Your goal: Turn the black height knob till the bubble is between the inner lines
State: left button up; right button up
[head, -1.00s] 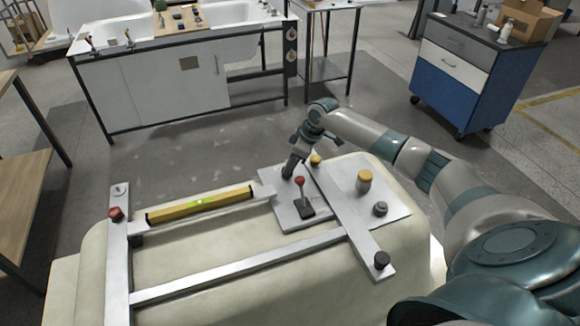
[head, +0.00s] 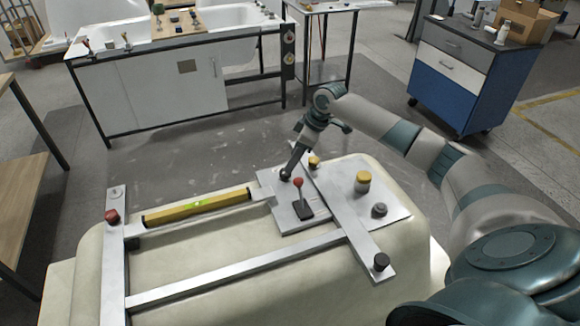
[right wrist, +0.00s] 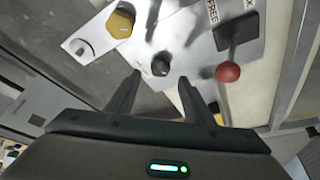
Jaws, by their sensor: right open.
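A small black knob (head: 285,174) sits on the metal plate (head: 291,213) beside a lever with a red ball (head: 298,182). My right gripper (head: 288,168) is just above this knob, pointing down at a tilt. In the right wrist view the right gripper (right wrist: 160,78) is open, and the black knob (right wrist: 160,66) shows between and just beyond its fingertips; contact cannot be told. A yellow spirit level (head: 170,213) with a green vial (head: 197,204) lies on the frame at left; its bubble is too small to place. Another black knob (head: 381,261) stands at the bar's near end. My left gripper is out of view.
Close to the right gripper are the red-ball lever and a yellow knob (head: 314,162). Another yellow knob (head: 363,181) and a grey knob (head: 379,210) stand to the right. A red knob (head: 111,216) is at far left. The cream shell (head: 190,262) carries the frame.

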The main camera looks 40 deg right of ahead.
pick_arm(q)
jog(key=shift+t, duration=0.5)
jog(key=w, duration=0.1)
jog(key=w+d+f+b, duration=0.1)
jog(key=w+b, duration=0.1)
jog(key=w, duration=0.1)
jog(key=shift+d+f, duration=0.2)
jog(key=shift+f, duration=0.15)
pick_arm(e)
jog(key=v, duration=1.2)
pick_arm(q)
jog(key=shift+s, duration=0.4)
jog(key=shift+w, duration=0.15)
pick_arm(e)
jog(key=shift+r, duration=0.15)
